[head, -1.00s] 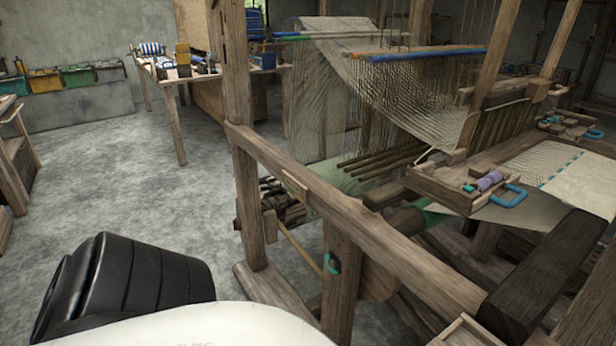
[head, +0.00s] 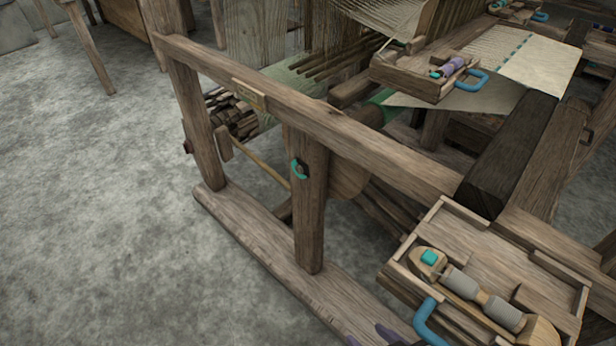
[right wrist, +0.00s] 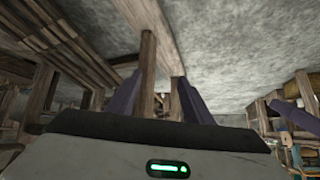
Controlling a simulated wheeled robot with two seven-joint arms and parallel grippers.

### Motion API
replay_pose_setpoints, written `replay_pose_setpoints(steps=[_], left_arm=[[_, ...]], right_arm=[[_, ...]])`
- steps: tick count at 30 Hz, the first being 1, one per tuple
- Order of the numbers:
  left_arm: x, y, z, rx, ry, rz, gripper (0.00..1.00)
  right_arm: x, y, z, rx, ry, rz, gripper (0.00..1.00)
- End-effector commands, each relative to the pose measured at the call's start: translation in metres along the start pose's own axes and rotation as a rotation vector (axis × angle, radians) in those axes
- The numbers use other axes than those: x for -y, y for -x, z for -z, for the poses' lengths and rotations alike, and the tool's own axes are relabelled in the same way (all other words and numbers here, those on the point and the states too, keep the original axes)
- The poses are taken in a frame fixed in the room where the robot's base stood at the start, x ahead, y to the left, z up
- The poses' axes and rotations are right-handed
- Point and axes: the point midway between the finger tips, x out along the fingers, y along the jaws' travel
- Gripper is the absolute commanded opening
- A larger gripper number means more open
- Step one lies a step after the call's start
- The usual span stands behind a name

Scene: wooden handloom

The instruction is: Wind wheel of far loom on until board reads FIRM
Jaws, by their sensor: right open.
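A wooden loom frame (head: 300,110) fills the middle of the head view. A small tan plate (head: 248,95) sits on its long side rail; no lettering can be read on it. A teal curved handle (head: 300,170) with a dark part is on the near post. A rounded wooden piece (head: 350,178), possibly a wheel, is partly hidden behind that post. My right gripper (head: 372,338) barely shows at the bottom edge as purple fingertips, apart from the handle. In the right wrist view its two fingers (right wrist: 158,95) are spread, with wooden beams beyond. My left gripper is out of view.
A wooden tray (head: 480,250) with a shuttle and a blue handle (head: 430,322) stands at the lower right. Another small tray (head: 415,85) is on the loom farther back. A low foot beam (head: 265,250) runs along the floor. The floor (head: 90,210) at left is clear.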

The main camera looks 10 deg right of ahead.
Motion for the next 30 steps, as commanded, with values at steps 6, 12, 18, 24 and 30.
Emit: replay_pose_setpoints(steps=[6, 12, 18, 24, 30], left_arm=[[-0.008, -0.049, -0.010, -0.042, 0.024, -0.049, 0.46], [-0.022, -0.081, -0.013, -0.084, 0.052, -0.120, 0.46], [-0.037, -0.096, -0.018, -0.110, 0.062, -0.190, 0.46], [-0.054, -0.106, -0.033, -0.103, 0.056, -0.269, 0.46], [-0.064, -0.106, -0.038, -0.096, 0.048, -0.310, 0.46]], right_arm=[[-0.072, -0.112, -0.013, 0.007, 0.016, 0.017, 0.46], [-0.120, -0.202, 0.037, -0.153, 0.026, 0.185, 0.46], [-0.144, -0.224, 0.120, -0.481, 0.065, 0.339, 0.46], [-0.172, -0.194, 0.191, -0.881, 0.121, 0.438, 0.46], [-0.189, -0.158, 0.226, -1.135, 0.161, 0.444, 0.46]])
